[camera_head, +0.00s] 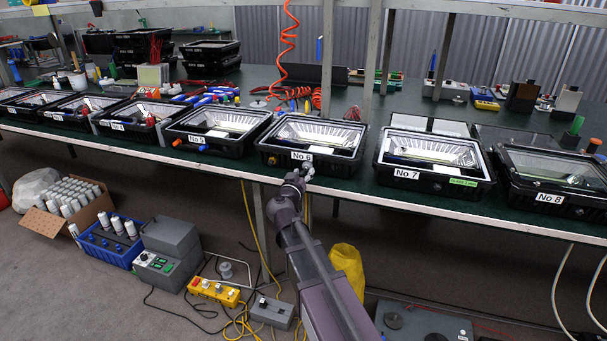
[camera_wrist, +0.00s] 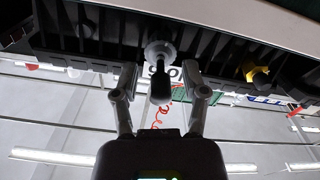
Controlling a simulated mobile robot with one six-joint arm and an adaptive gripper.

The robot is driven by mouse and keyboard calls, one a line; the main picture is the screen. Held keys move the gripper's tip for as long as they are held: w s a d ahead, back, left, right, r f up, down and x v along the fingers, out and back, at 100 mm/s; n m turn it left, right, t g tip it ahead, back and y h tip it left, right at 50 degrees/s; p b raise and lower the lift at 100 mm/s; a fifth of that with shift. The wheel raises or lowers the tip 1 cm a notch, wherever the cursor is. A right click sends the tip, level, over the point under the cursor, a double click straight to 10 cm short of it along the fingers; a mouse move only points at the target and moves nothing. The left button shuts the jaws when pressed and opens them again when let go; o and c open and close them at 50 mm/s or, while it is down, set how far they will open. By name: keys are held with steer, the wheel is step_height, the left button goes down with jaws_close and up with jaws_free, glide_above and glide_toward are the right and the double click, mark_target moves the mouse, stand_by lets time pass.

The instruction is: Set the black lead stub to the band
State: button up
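The black lead stub (camera_wrist: 160,88) hangs from a pale grey round fitting (camera_wrist: 160,52) on the housing labelled No 6 (camera_head: 318,145). In the wrist view my gripper (camera_wrist: 160,80) has one finger on each side of the stub, with a visible gap on both sides. It is open and holds nothing. In the head view my gripper (camera_head: 299,180) is at the front of housing No 6, just below its label, and the grey fitting (camera_head: 308,168) shows beside it. The stub is too small to make out there. I cannot identify a band on it.
An orange plug (camera_head: 272,160) sits left of the fitting on No 6; it looks yellow in the wrist view (camera_wrist: 257,73). Housings No 5 (camera_head: 217,130) and No 7 (camera_head: 432,160) flank it on the green bench (camera_head: 365,190). Space below the bench front holds my arm.

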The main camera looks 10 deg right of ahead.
steer(key=shift+s+a, duration=0.1)
steer(key=v, duration=1.2)
stand_by(0.5)
steer(key=s+d+f+m+g, duration=0.1)
steer(key=s+d+f+g, duration=0.5)
steer(key=d+f+g, duration=0.3)
steer(key=s+a+f+n+g+y, duration=0.35)
steer(key=s+f+g+y, duration=0.35)
steer(key=s+f+y, duration=0.25)
step_height(320, 180, up, 30)
steer(key=p, duration=2.9)
steer(key=shift+s+f+p, duration=0.25)
steer(key=shift+s+p, duration=0.05)
steer(key=shift+s, duration=0.15)
steer(key=shift+d+f+n+h, duration=0.15)
steer(key=shift+f+n+h, duration=0.05)
steer(key=shift+n+h, duration=0.05)
